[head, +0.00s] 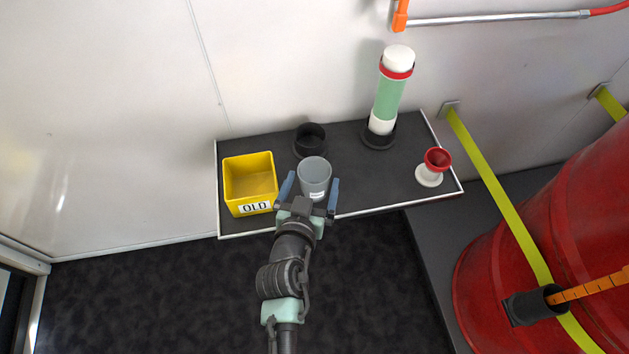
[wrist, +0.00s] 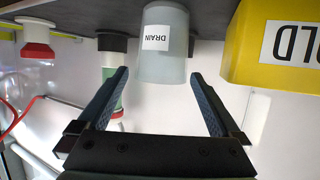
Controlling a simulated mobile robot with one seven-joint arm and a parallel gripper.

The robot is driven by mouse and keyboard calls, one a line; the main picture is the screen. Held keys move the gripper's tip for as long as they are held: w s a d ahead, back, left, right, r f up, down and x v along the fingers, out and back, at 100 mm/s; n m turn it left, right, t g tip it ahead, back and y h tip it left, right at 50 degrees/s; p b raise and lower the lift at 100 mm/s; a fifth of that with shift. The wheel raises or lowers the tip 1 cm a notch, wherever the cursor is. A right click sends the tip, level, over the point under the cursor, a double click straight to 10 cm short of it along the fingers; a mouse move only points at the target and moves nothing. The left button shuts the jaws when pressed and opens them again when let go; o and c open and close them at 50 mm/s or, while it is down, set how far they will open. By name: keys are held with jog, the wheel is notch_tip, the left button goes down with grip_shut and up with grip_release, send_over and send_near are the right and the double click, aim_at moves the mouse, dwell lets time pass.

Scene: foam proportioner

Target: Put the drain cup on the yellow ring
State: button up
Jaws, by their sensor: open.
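The drain cup (head: 314,172) is a grey, slightly see-through cup with a white label. It stands upright on the dark shelf, right of the yellow OLD bin. My gripper (head: 312,184) is open, with one blue finger on each side of the cup at its near side. In the wrist view, which is upside down, the cup (wrist: 165,55) with its DRAIN label lies between and beyond the open fingertips (wrist: 160,74). I see no gap closed between fingers and cup. No yellow ring can be made out in either view.
The yellow OLD bin (head: 249,168) stands close left of the cup. A black round holder (head: 309,139) is just behind it. A green and white cylinder (head: 388,100) and a red and white piece (head: 433,166) stand to the right. The shelf (head: 368,190) is bare right of the cup.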

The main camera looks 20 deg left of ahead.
aim_at(317, 164)
jog(key=x, duration=0.4)
jog(key=shift+a+r, duration=0.1)
jog(key=shift+a, duration=0.05)
jog(key=shift+c, duration=0.2)
jog(key=c, duration=1.3)
jog(key=shift+o, duration=0.2)
notch_tip(317, 164, up, 10)
jog(key=p, duration=0.4)
jog(key=s+d+m+h, duration=0.2)
jog(key=s+d+h, duration=0.1)
jog(key=s+d, duration=1.1)
notch_tip(317, 164, up, 10)
jog(key=d+p, duration=0.2)
jog(key=p, duration=1.6)
